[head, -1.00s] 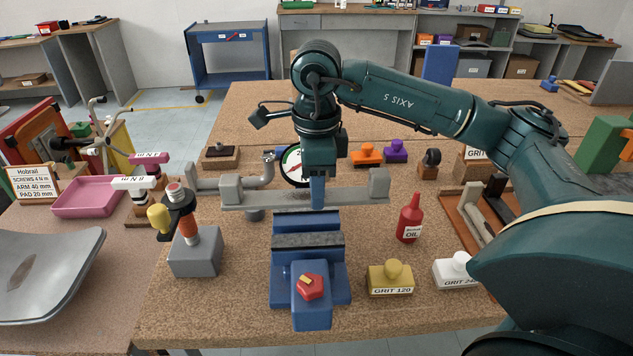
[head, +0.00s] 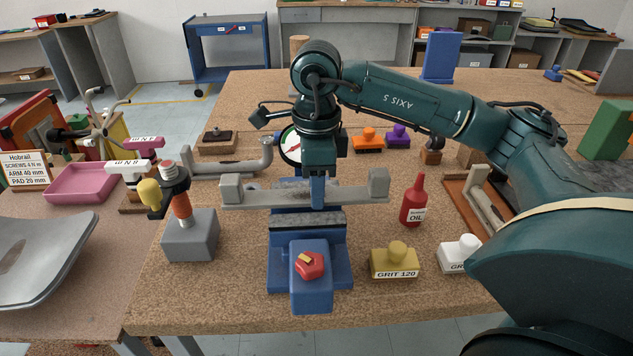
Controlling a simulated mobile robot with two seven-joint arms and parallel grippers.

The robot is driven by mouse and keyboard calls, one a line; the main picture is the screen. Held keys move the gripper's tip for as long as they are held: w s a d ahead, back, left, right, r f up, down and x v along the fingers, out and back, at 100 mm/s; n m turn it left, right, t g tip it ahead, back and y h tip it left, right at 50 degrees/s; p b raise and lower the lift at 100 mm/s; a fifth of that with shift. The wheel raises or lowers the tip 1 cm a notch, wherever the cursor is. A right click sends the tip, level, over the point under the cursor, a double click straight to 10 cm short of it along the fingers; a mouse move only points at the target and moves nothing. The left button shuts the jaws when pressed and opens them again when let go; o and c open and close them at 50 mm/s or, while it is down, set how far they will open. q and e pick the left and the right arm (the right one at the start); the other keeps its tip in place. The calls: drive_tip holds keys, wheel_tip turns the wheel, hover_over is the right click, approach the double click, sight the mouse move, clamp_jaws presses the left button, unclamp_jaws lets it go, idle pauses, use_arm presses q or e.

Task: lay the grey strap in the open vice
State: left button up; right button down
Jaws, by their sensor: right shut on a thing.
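The grey strap (head: 260,196) is a long level bar with a raised block at each end, seen in the head view. My right gripper (head: 318,192) points down and is shut on the strap's middle. The blue vice (head: 343,270) stands on the bench below, with a red knob on its front. The strap lies crosswise over the rear of the vice in this view and hides part of its jaws. I cannot tell how large the gap is between strap and vice. My left gripper is not in view.
A grey block with an orange-handled tool (head: 190,238) stands left of the vice. The red oil bottle (head: 413,203), yellow GRIT 120 block (head: 393,264) and a white block (head: 459,254) stand to the right. A grey pipe (head: 228,166) and a dial lie behind.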

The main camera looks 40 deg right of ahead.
use_arm(q)
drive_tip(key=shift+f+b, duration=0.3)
drive_tip(key=shift+b, duration=0.05)
use_arm(e)
drive_tip(key=shift+f, duration=0.3)
drive_tip(key=c, duration=0.9)
unclamp_jaws()
drive_tip(key=shift+o, duration=0.2)
drive_tip(key=shift+f, duration=0.1)
use_arm(q)
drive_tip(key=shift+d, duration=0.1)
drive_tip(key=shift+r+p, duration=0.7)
drive_tip(key=shift+p, duration=0.45)
use_arm(e)
wheel_tip(320, 180, up, 13)
drive_tip(key=shift+r, duration=0.2)
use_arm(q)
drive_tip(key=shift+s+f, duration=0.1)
use_arm(e)
drive_tip(key=shift+f, duration=0.1)
